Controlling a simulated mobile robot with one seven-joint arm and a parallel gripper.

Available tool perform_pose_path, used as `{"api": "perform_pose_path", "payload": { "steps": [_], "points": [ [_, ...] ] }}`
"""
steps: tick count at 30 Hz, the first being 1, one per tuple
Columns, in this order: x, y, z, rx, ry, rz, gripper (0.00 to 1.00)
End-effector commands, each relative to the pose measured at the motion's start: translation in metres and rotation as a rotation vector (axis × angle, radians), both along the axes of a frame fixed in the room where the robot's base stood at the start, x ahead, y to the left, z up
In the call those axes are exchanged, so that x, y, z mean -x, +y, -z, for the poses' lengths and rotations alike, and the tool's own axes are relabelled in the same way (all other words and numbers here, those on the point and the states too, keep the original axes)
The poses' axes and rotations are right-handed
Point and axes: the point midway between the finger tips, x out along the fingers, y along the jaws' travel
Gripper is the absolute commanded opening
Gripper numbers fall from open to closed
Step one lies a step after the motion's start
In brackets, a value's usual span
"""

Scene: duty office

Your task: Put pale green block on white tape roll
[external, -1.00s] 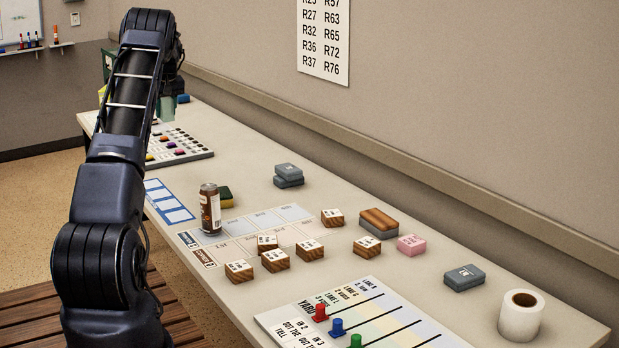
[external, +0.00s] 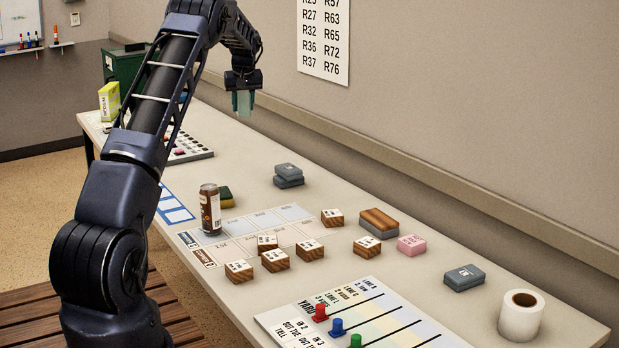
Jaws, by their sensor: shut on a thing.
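My gripper (external: 243,103) is high above the back part of the table, pointing down. It is shut on the pale green block (external: 243,102), which shows between the fingers, clear of the table; the fingers hide part of it. The white tape roll (external: 521,316) stands upright at the near right end of the table, its brown core hole facing up and nothing on it. The gripper is far from the roll, up and to the left in the picture.
Wooden blocks (external: 275,260), a can (external: 210,210), a pink block (external: 411,245), grey blocks (external: 464,278) and a wood-topped stack (external: 378,222) stand between gripper and roll. A board with coloured pegs (external: 338,328) lies left of the roll. The wall runs along the right.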

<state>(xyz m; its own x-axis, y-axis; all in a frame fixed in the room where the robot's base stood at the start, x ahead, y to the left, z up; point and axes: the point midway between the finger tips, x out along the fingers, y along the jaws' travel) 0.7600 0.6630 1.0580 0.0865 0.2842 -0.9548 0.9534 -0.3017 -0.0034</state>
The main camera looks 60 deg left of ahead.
Motion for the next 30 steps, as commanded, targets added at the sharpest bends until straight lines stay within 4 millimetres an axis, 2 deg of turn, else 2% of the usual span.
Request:
{"api": "perform_pose_path", "payload": {
  "steps": [1,6,15,24,30],
  "points": [
    [-0.017,-0.018,-0.004,-0.003,-0.001,0.025,0.01],
    [-0.063,-0.075,-0.009,-0.003,-0.001,0.102,0.01],
    [-0.132,-0.183,-0.018,-0.004,0.000,0.237,0.01],
    [-0.185,-0.301,-0.025,-0.004,0.001,0.376,0.01],
    [-0.210,-0.383,-0.030,-0.005,0.000,0.470,0.01]
  ]
}}
